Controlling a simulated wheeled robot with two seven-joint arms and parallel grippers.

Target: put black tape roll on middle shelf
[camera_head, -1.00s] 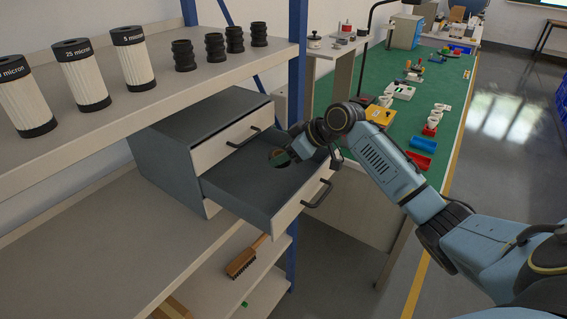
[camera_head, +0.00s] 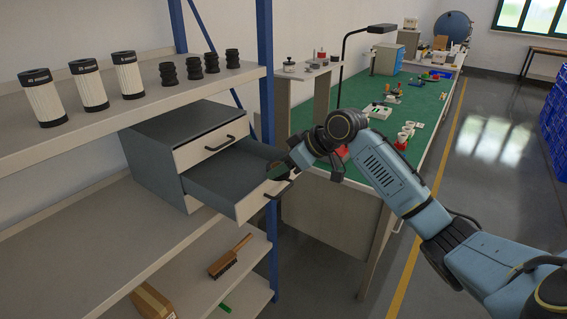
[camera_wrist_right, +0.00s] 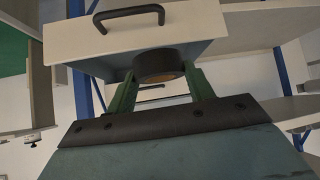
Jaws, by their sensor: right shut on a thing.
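The black tape roll (camera_wrist_right: 158,64) is between the two green fingers of my right gripper (camera_wrist_right: 161,88) in the right wrist view, and the gripper is shut on it. In the head view my right gripper (camera_head: 279,169) is at the front right corner of the pulled-out lower drawer (camera_head: 222,180); the roll is hardly visible there. The middle shelf (camera_head: 95,240) carries the grey drawer cabinet (camera_head: 160,180) and has a wide bare stretch in front and to the left of it. My left gripper is not in view.
The upper shelf (camera_head: 40,145) holds white filter cartridges (camera_head: 90,85) and black ribbed parts (camera_head: 197,68). A brush (camera_head: 230,257) and a cardboard box (camera_head: 152,301) lie on the lower shelf. A blue upright post (camera_head: 267,90) stands by the drawer. A green-topped bench (camera_head: 405,170) is behind my arm.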

